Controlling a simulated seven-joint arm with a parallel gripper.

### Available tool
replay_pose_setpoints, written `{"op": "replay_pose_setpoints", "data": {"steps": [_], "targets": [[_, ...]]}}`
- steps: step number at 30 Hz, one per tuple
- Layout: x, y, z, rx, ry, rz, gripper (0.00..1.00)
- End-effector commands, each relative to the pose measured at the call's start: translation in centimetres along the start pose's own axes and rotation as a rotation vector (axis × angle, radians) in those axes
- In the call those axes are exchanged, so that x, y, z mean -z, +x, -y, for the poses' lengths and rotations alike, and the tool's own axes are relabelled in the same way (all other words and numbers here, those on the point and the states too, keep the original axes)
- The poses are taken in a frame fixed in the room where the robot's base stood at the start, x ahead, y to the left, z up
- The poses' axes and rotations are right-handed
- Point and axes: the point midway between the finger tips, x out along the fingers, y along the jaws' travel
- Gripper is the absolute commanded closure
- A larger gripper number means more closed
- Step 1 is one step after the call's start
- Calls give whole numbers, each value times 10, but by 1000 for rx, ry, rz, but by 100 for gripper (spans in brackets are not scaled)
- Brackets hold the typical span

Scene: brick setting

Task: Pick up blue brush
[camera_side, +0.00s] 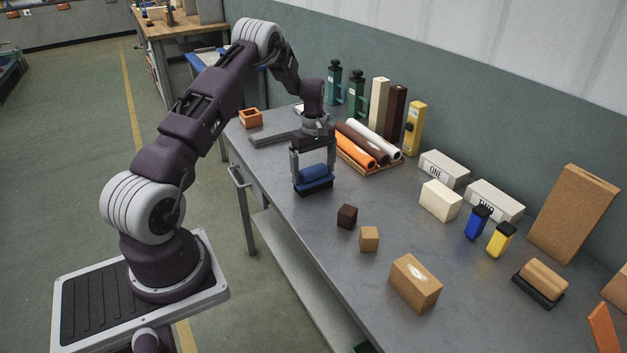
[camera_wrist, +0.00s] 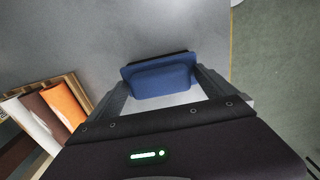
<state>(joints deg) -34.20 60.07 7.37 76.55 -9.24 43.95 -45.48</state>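The blue brush (camera_side: 314,174) has a rounded blue handle on a dark base. It is near the table's left front edge in the side view. My gripper (camera_side: 313,178) points down over it, with a finger at each end of the brush. In the wrist view the blue brush (camera_wrist: 162,80) lies between and just beyond the fingertips of my wide-open gripper (camera_wrist: 162,78). I cannot tell whether the fingers touch it. The bristles look down on or very near the table.
Orange, brown and white rolls (camera_side: 368,145) lie on a wooden tray behind my gripper. A dark cube (camera_side: 347,216) and a tan cube (camera_side: 369,239) sit to the right. A tan-handled brush (camera_side: 540,280) is far right. The grey table (camera_side: 300,222) is clear just in front.

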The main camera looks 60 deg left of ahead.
Motion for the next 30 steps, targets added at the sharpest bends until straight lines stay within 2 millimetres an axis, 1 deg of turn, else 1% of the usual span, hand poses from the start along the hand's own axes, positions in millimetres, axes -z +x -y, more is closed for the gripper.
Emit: {"op": "replay_pose_setpoints", "data": {"steps": [1,9,14,17,20,24,27,30], "targets": [[0,0,0,0,0,0,18],[0,0,0,0,1,0,70],[0,-1,0,-1,1,0,70],[0,-7,-1,-2,1,-2,70],[0,-29,-1,-4,2,-4,70],[1,-67,-1,-4,2,-4,70],[0,-86,-1,-2,2,-3,70],[0,-98,-1,-1,2,-1,70]]}}
